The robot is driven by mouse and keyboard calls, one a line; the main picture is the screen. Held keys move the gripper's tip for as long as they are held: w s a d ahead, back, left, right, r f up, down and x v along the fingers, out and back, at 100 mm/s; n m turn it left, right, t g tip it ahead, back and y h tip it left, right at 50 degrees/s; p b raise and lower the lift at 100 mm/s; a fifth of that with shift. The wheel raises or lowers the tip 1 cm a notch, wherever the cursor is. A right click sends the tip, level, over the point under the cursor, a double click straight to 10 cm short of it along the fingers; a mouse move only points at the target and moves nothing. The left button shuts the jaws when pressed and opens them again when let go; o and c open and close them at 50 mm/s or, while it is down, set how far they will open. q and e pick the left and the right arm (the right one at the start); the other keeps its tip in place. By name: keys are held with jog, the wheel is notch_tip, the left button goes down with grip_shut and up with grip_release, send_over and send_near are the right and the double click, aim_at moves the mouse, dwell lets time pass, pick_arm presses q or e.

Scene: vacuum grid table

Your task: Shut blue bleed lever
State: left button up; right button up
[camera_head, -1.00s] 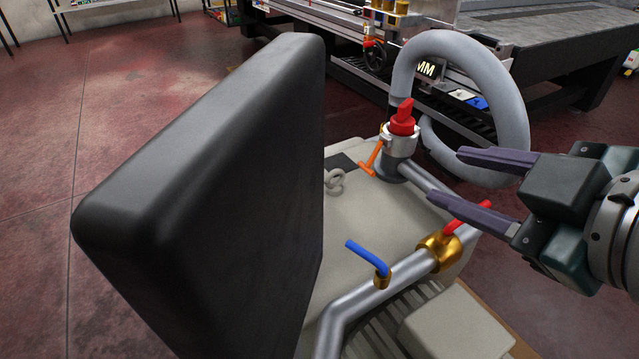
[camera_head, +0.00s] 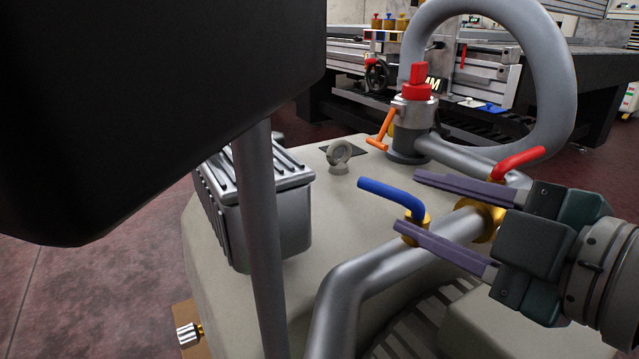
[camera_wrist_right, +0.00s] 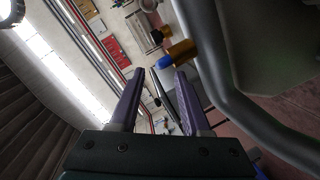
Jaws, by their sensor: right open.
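The blue bleed lever (camera_head: 392,194) sits on a small brass valve (camera_head: 419,220) on the grey pipe (camera_head: 372,277). Its handle points to the upper left in the head view. My right gripper (camera_head: 405,201) is open and empty, with its two purple fingertips close to the lever's valve end. In the right wrist view, a blue end (camera_wrist_right: 165,62) and brass body (camera_wrist_right: 181,51) show beyond the fingertips (camera_wrist_right: 160,72). I cannot tell whether a finger touches the lever. My left gripper is not in view.
A red lever (camera_head: 520,162) on a larger brass valve stands just behind my right gripper. An orange lever (camera_head: 382,128) and red-capped fitting (camera_head: 417,84) stand farther back. A large black panel (camera_head: 150,110) on a grey post (camera_head: 259,230) blocks the left side.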

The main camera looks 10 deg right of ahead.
aim_at(375, 189)
jog(key=b+x, duration=0.3)
jog(key=x, duration=0.5)
jog(key=shift+f, duration=0.1)
jog(key=shift+w+a, duration=0.2)
jog(key=shift+w, duration=0.25)
jog(key=c, duration=0.4)
grip_shut()
dwell(0.4)
